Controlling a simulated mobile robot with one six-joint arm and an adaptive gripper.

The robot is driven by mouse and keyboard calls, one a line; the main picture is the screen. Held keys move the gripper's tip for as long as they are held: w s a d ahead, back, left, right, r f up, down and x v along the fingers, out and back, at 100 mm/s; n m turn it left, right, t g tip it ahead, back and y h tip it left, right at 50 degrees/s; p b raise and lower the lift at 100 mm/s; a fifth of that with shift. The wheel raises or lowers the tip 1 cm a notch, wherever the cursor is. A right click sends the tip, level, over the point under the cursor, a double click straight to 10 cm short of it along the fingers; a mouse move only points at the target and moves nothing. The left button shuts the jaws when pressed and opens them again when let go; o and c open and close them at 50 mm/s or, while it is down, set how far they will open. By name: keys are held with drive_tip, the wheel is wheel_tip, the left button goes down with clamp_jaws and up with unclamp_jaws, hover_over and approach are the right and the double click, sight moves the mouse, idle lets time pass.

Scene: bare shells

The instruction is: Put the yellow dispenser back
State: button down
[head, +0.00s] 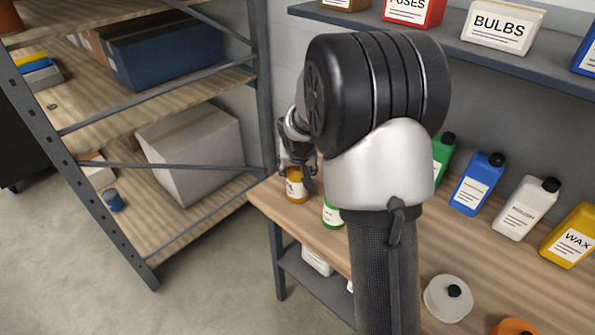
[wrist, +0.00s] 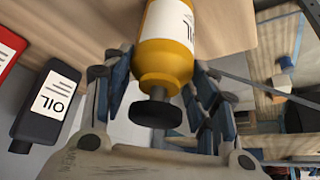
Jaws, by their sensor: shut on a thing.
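The yellow dispenser (head: 296,188) is a yellow-orange bottle with a white label and a black cap. In the head view it is at the left end of the workbench (head: 468,262), upright or nearly so. My gripper (head: 298,168) is shut on it from above. In the wrist view the dispenser (wrist: 166,58) sits between the two fingers of my gripper (wrist: 160,92), with its cap towards the camera. I cannot tell whether its base touches the bench. My arm hides the bench's middle.
Behind are a green bottle (head: 442,158), a blue bottle (head: 476,186), a white bottle (head: 526,208) and a yellow WAX bottle (head: 570,238). A green-and-white container (head: 332,214) is close right of the dispenser. A black OIL bottle (wrist: 46,105) shows in the wrist view. A metal rack (head: 100,215) stands left.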

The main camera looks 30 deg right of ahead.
drive_tip(key=shift+r, duration=0.15)
drive_tip(key=shift+f, duration=0.2)
drive_tip(key=c, duration=0.6)
unclamp_jaws()
drive_tip(key=shift+c, duration=0.2)
drive_tip(key=shift+r, duration=0.1)
